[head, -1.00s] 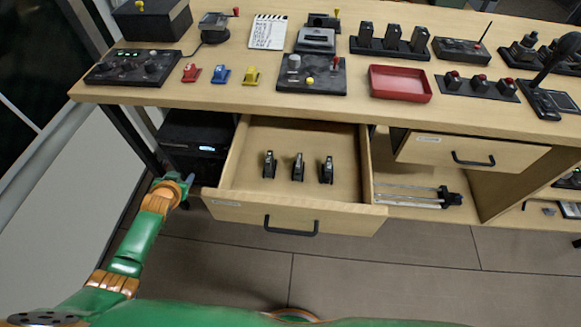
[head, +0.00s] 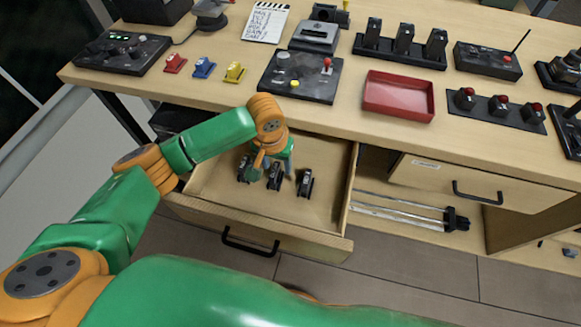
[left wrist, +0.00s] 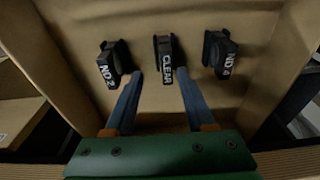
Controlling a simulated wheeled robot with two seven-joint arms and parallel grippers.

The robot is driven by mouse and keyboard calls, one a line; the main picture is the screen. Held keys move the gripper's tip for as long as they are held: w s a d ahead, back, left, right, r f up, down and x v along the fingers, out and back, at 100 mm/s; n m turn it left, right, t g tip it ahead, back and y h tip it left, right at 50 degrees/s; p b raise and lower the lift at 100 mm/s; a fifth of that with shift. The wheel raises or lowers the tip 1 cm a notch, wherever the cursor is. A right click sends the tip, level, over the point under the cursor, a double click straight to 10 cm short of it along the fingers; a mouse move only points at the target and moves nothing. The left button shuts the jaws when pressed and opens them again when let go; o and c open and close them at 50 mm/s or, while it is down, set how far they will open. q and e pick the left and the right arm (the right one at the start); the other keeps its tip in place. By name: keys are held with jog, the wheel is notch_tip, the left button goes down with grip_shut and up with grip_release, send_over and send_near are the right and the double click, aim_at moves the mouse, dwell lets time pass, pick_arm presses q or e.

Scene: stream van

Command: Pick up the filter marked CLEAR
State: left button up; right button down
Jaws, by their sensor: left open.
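The filter marked CLEAR (left wrist: 166,58) is a small black block standing in the open drawer, in the middle of a row of three. It also shows in the head view (head: 275,178). My right gripper is not in view.
The open drawer (head: 330,215) has raised walls around the filters. The desk edge lies just above it, with a control panel (head: 300,77) and a red tray (head: 398,96) on top. A closed drawer (head: 480,180) and a folded tripod (head: 410,212) are to the right.

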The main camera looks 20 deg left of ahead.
aim_at(275, 170)
pick_arm(q)
jog(key=f, duration=0.1)
jog(key=a+f, duration=0.1)
jog(key=f, duration=0.2)
jog(key=shift+a+f+b, duration=0.2)
jog(key=shift+a+b, duration=0.05)
jog(key=shift+b, duration=0.1)
jog(key=shift+w+d+f, duration=0.25)
jog(key=shift+w+d, duration=0.05)
jog(key=shift+w, duration=0.1)
jog(key=shift+s+a+r, duration=0.1)
jog(key=shift+s+a, duration=0.05)
grip_shut()
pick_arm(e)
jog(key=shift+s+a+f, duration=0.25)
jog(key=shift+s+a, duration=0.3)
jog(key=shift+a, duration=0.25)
pick_arm(q)
jog(key=shift+r, duration=0.1)
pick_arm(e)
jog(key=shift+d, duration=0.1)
